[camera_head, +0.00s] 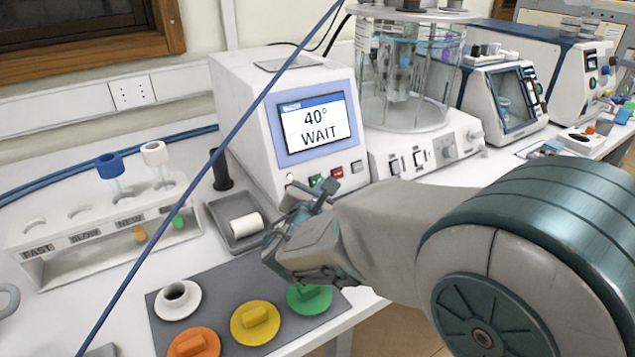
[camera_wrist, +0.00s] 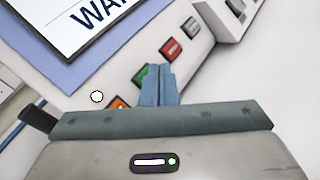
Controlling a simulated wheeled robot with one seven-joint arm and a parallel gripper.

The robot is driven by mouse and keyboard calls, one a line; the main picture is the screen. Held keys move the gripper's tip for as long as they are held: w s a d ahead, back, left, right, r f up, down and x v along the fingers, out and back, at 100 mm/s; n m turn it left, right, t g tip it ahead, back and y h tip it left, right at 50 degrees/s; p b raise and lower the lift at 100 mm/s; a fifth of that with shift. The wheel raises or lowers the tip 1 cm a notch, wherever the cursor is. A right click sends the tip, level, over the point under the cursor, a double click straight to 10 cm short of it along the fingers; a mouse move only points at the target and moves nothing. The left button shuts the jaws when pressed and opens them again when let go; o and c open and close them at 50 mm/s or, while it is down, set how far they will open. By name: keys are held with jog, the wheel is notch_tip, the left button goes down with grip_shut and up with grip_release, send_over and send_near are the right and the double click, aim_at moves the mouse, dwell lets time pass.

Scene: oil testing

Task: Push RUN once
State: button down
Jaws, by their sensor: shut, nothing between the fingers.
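The white tester (camera_head: 240,110) stands at the back centre, its screen (camera_head: 316,124) reading "40° WAIT". Below the screen are a green button (camera_head: 316,181), a red button (camera_head: 337,172) and a grey one (camera_head: 357,166). No label on them can be read, so I cannot tell which is RUN. My gripper (camera_head: 322,192) is shut and empty, in front of the button row. In the wrist view its closed fingertips (camera_wrist: 159,74) overlap the green button (camera_wrist: 141,75), hiding part of it; contact cannot be told. The red button (camera_wrist: 170,48) and an orange button (camera_wrist: 118,103) lie either side.
A white rack (camera_head: 100,225) with capped vials stands left. A grey tray (camera_head: 222,235) holds a white cylinder. A mat with coloured knobs, including a yellow one (camera_head: 255,322), lies in front. A glass bath (camera_head: 385,115) is right of the tester. A blue cable crosses the view.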

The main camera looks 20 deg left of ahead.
jog(key=shift+d, duration=0.1)
jog(key=s+d, duration=0.1)
jog(key=s+d+r, duration=0.2)
jog(key=shift+d, duration=0.25)
dwell(0.4)
dwell(0.6)
jog(key=s+d+m+g+h+p, duration=0.2)
jog(key=d+m+g+h+p, duration=0.15)
jog(key=d+m, duration=0.7)
jog(key=s+d+m+g+h+p, duration=0.2)
jog(key=d+m+g+h, duration=0.25)
jog(key=d, duration=1.05)
jog(key=s+d+r+m+g+y+p, duration=0.1)
jog(key=s+d+m+g+y+p, duration=0.2)
jog(key=s+m, duration=1)
jog(key=m+g+y+p, duration=0.2)
jog(key=m+y, duration=0.1)
jog(key=m, duration=0.1)
jog(key=shift+d+r+m+g+y, duration=0.2)
jog(key=shift+r+m+g+y, duration=0.2)
